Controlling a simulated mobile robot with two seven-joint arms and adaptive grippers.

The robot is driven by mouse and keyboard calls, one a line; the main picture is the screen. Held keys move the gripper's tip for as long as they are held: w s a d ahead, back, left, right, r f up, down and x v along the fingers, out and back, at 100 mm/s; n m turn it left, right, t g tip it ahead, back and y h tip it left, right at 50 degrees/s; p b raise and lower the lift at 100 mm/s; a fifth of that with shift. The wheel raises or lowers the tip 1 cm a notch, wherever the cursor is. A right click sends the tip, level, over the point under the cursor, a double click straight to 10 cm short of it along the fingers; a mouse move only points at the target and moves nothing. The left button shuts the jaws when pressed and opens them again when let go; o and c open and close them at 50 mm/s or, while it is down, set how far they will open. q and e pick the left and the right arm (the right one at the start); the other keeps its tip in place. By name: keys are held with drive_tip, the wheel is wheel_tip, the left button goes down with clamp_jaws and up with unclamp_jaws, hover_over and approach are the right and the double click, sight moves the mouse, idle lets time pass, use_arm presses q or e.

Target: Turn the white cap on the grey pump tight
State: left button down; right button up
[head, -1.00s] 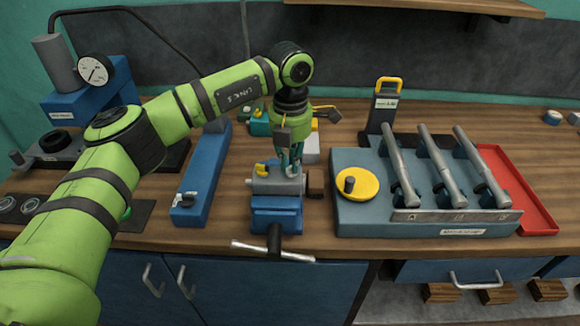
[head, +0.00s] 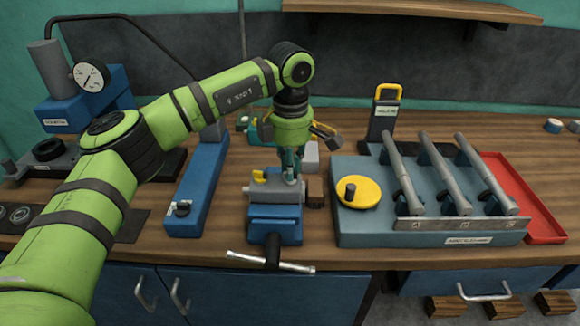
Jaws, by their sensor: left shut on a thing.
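The grey pump (head: 273,192) sits in a blue vise (head: 275,231) at the front of the wooden bench, with a small yellow part on its top left. My left gripper (head: 291,174) points straight down over the right part of the pump's top. Its fingers are shut on the small white cap (head: 291,181), which shows only in part between and below the fingertips. The cap's seat on the pump is mostly hidden by the fingers. My right gripper is not in view.
The vise's bar handle (head: 270,262) sticks out past the bench front. A grey-blue rack (head: 365,228) with a yellow disc and several grey bars stands to the right, beside a red tray (head: 537,212). A long blue tool (head: 203,180) lies to the left.

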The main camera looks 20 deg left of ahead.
use_arm(q)
drive_tip(key=shift+r+m, duration=0.1)
drive_tip(key=shift+m, duration=0.5)
drive_tip(key=c, duration=1.2)
unclamp_jaws()
wheel_tip(320, 180, up, 12)
